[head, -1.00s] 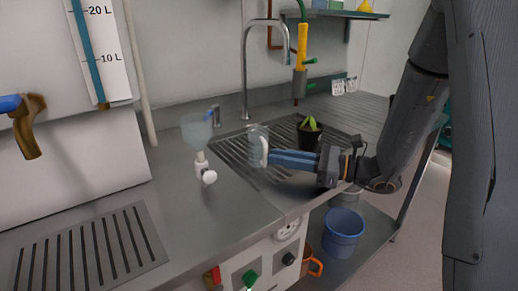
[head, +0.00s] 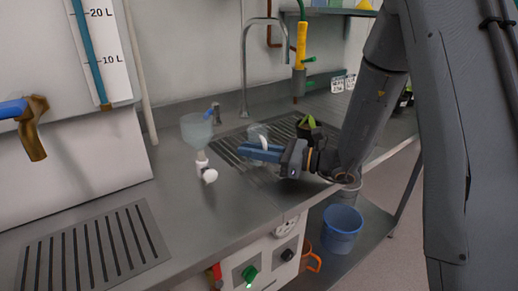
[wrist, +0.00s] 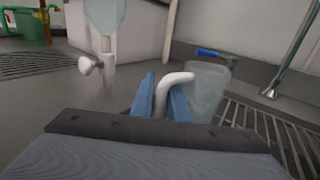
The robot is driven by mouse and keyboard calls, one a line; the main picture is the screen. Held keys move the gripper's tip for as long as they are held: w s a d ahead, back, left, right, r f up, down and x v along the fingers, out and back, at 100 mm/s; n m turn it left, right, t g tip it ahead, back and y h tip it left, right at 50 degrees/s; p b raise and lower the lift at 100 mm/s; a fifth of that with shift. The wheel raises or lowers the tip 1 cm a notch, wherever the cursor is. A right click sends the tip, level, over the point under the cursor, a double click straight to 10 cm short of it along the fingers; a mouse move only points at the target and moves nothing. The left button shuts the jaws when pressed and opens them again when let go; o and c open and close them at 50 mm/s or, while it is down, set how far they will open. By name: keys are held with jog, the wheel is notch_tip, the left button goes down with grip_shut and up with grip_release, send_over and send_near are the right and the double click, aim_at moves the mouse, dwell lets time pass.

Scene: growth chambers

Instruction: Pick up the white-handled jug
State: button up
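The jug (wrist: 208,90) is a clear, bluish vessel with a white handle (wrist: 176,78). It looks upright in the wrist view. In the head view, the jug (head: 257,131) stands at the left part of the slatted drain area, partly hidden by my fingers. My gripper (wrist: 164,98) has its two blue fingers on either side of the handle, with the handle's lower part between them. Any gap between fingers and handle is too small to judge. In the head view, my gripper (head: 252,151) reaches in from the right, low over the counter.
A funnel-like vessel (head: 196,130) with a white tap stands just left of the jug. A dark pot (head: 309,129) with something green is behind my gripper. A tall curved faucet (head: 244,70) rises behind. A blue bucket (head: 342,230) sits below.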

grip_shut()
jog(key=shift+r, duration=0.15)
